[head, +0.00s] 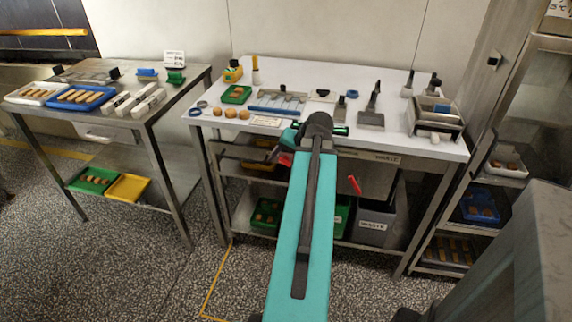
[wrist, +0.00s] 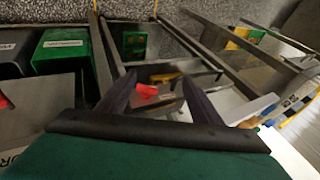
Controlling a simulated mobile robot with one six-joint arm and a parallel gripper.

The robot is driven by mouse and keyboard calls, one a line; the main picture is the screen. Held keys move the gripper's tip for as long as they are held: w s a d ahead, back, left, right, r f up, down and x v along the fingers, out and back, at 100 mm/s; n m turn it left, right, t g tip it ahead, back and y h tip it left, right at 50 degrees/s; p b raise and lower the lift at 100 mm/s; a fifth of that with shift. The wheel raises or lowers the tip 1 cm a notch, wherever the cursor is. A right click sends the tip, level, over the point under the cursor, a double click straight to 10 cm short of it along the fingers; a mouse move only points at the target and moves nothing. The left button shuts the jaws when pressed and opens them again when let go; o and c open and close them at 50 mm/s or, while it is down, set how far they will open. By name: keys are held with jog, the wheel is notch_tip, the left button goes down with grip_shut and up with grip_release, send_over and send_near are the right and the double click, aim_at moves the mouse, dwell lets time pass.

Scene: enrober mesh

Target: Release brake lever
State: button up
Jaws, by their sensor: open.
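Two red parts could be the brake lever, and I cannot tell which is. One red piece (head: 284,159) shows just left of my arm's end, below the table edge; in the wrist view a red piece (wrist: 147,90) lies between my finger lines, beyond the fingers. The other, a slim red handle (head: 354,184), stands tilted at the steel box under the table; a red part also shows at the left edge of the wrist view (wrist: 4,101). My gripper (wrist: 160,77) is open, with nothing visibly held. In the head view its fingertips are largely hidden by my arm.
The white-topped table (head: 210,112) holds trays, scrapers and several brown pieces. Open drawers (head: 232,152) stick out below its left side. A grey bin (head: 378,222) and green crates (head: 266,215) sit on the lower shelf. A steel rack (head: 515,165) stands right.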

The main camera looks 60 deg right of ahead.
aim_at(285, 163)
jog(key=s+d+r+m+h, duration=0.1)
jog(key=s+d+r, duration=0.2)
jog(key=s+r, duration=0.1)
jog(key=shift+s+d+r, duration=0.2)
jog(key=shift+d+r, duration=0.1)
jog(key=shift+r, duration=0.1)
jog(key=shift+w+f, duration=0.1)
jog(key=shift+f, duration=0.05)
jog(key=shift+w+x, duration=0.2)
jog(key=shift+x, duration=6.55)
jog(key=shift+c, duration=0.2)
